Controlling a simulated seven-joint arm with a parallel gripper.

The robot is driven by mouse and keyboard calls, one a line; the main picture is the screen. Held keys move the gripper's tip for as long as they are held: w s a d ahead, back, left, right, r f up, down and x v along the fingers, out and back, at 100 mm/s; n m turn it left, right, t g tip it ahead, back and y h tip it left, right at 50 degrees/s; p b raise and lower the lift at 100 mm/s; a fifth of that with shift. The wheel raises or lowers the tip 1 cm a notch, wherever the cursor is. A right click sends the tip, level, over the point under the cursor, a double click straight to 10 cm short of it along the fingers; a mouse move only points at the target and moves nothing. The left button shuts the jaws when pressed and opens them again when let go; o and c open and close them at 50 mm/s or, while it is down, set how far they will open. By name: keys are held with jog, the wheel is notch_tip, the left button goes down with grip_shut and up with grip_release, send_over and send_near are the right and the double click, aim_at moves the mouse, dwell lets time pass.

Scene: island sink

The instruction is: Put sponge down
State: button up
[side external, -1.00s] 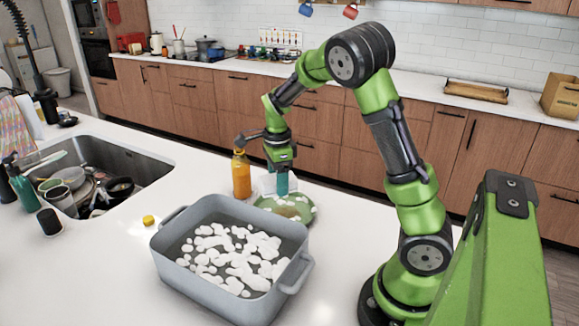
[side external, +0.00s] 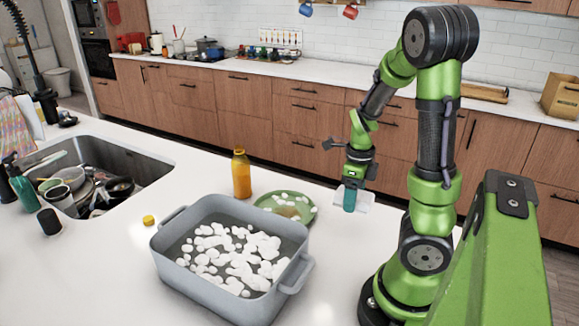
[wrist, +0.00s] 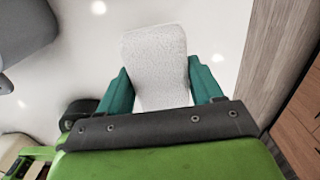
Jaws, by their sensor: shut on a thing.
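The sponge (wrist: 155,62) is a pale, whitish block with a rough texture. In the wrist view it sits between the two teal fingers of my gripper (wrist: 157,90), which is shut on it. In the side view my gripper (side external: 349,207) points down over the counter, right of the green plate, and the pale sponge (side external: 365,204) shows partly beside the fingers. I cannot tell whether the sponge touches the counter.
A green plate with white foam (side external: 268,205) lies left of my gripper. A grey tub (side external: 215,285) of foamy water stands in front, with an orange bottle (side external: 241,175) behind it. The sink (side external: 130,160) is at left. Counter around my gripper is clear.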

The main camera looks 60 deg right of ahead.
aim_at(349, 228)
jog(key=shift+f, duration=3.85)
jog(key=shift+f, duration=0.15)
jog(key=o, duration=0.9)
jog(key=shift+o, duration=0.2)
